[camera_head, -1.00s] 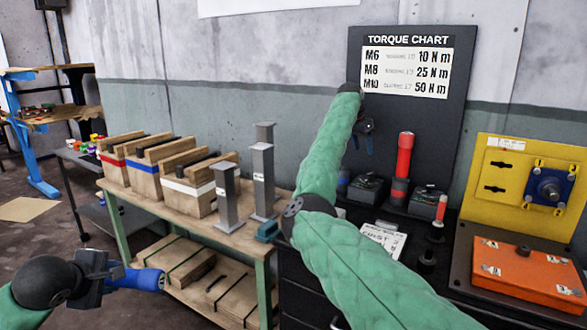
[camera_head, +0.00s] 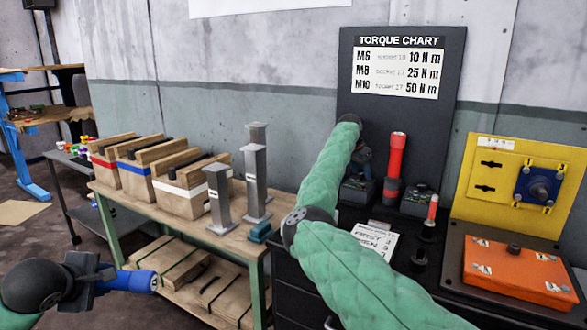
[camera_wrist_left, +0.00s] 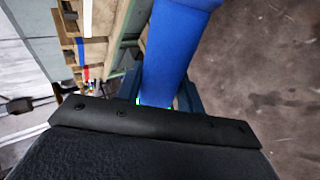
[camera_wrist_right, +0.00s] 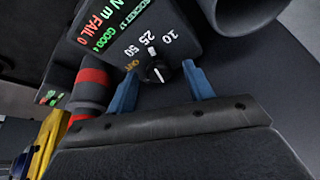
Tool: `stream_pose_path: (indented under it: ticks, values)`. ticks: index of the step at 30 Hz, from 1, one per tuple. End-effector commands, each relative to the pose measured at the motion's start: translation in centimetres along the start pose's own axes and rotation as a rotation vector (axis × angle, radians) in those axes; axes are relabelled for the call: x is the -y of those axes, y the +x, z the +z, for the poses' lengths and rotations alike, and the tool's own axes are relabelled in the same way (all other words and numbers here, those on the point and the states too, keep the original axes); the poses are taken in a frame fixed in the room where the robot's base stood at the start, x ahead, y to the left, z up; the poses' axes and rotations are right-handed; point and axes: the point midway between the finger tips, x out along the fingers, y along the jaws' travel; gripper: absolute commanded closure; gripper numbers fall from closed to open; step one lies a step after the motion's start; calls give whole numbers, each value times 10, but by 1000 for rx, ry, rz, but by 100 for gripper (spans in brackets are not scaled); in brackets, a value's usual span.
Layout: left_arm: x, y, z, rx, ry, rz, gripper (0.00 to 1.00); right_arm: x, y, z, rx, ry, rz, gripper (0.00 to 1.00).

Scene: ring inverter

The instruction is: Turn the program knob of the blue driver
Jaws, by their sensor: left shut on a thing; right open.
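The blue driver (camera_head: 138,281) is held at the lower left by my left gripper (camera_head: 105,277), which is shut on it; its blue body also fills the top middle of the left wrist view (camera_wrist_left: 172,50). The left of two dark dock boxes (camera_head: 357,193) stands below the torque chart. In the right wrist view its face shows a black knob (camera_wrist_right: 160,72) with a white mark and the labels 10, 25, 50 and OFF. My right gripper (camera_wrist_right: 160,85) is open, its blue fingers either side of the knob; contact cannot be told. In the head view the right gripper (camera_head: 362,165) partly covers the box's upper side.
A red driver (camera_head: 396,155) stands upright beside a second dock box (camera_head: 419,201). An orange box (camera_head: 520,272) and yellow panel (camera_head: 480,180) are at right. Grey posts (camera_head: 256,175) and wooden crates (camera_head: 125,170) stand on the left bench. A white card (camera_head: 377,245) lies in front.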

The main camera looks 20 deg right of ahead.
Motion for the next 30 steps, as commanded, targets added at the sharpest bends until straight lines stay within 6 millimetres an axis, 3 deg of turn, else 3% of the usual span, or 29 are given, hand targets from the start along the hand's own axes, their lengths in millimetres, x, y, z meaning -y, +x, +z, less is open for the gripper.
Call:
stream_pose_path:
  ticks: [7,14,23,30]
  values:
    - [-1,-1,0,0,0,3,100,0,0,0,0,0,0,48]
    - [-1,-1,0,0,0,3,100,0,0,0,0,0,0,92]
    - [-7,-5,0,0,0,3,100,0,-2,-1,-1,-28,-11,92]
    - [-24,-19,-1,0,0,3,100,-2,-5,-2,-2,-145,-60,92]
